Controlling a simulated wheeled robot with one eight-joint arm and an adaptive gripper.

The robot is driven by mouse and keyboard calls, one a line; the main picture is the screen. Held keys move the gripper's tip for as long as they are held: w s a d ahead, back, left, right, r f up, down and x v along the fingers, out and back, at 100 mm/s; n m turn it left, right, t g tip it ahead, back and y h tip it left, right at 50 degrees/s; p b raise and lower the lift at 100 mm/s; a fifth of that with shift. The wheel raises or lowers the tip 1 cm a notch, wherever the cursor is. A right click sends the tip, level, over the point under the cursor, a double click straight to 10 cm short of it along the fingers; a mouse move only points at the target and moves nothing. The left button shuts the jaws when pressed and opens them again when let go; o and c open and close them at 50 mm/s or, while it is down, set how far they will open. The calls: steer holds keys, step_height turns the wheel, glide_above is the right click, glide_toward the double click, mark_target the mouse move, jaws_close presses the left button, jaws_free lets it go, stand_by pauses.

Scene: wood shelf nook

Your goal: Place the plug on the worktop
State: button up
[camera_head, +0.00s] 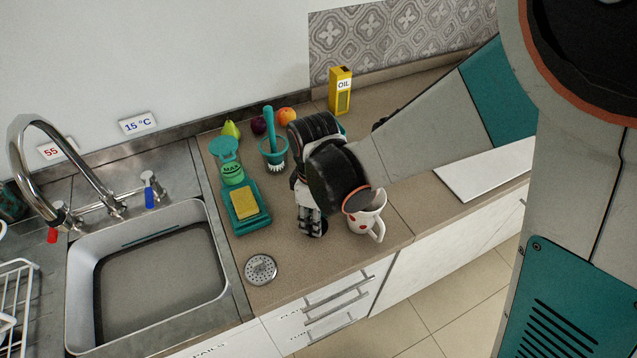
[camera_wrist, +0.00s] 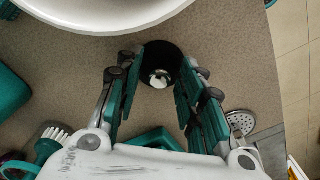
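The plug, a dark round piece with a shiny pale middle, shows in the wrist view (camera_wrist: 160,66) between my fingertips. In the head view its dark edge shows low beside the fingers, at or just above the brown worktop (camera_head: 290,283). My gripper (camera_head: 311,222) points down over the worktop, just left of the mug. In the wrist view the teal finger pads (camera_wrist: 162,72) stand apart, one on each side of the plug. The pads overlap its edges, so I cannot tell whether they press on it.
A white mug (camera_head: 366,222) stands close on the right. A metal strainer (camera_head: 261,269) lies near the front edge. A teal tray with a yellow sponge (camera_head: 244,204) and a brush holder (camera_head: 273,155) stand left and behind. The sink (camera_head: 155,262) is further left.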

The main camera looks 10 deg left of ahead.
steer(key=shift+r, duration=0.15)
step_height(320, 180, up, 12)
steer(key=p, duration=0.8)
steer(key=shift+p, duration=0.3)
